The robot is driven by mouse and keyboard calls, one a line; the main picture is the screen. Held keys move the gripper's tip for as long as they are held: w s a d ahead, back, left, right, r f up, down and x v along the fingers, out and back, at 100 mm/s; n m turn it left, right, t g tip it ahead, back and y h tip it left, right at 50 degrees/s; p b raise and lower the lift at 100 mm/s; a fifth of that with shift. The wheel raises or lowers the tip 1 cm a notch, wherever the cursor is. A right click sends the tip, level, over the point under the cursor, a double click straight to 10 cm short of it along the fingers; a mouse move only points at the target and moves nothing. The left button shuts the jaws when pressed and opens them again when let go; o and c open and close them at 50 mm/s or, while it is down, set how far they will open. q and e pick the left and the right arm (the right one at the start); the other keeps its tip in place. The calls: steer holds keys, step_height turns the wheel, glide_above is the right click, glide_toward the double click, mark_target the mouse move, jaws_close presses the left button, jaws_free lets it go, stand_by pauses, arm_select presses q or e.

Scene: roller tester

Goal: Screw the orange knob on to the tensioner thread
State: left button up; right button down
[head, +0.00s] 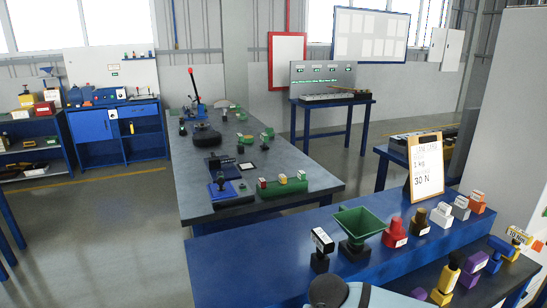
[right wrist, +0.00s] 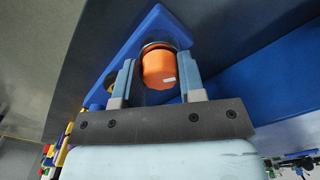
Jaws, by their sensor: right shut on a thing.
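The orange knob (right wrist: 160,70) is in the right wrist view, a short ribbed cylinder with a small white mark. My right gripper (right wrist: 160,64) is shut on it, with one finger on each side. A dark and metallic ring shows at the knob's far end, against a blue pointed part (right wrist: 158,22). The tensioner thread is not visible, so I cannot tell whether the knob is on it. The head view does not clearly show this knob or either gripper's fingers.
A blue bench (head: 265,243) in the head view carries a green funnel (head: 361,222), a red labelled item (head: 394,233) and a sign reading 30 N (head: 426,166). Several coloured items crowd its right end. A long grey table (head: 188,182) with small fixtures stands beyond.

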steer(key=m, duration=0.3)
steer(key=shift+f, duration=0.1)
steer(key=m, duration=0.4)
steer(key=shift+m, duration=0.3)
steer(key=m, duration=0.3)
steer(key=m, duration=0.4)
steer(key=shift+s, duration=0.1)
steer(key=m, duration=0.4)
steer(key=shift+m+p, duration=0.4)
steer(key=shift+f+m, duration=0.1)
steer(key=shift+m, duration=1.4)
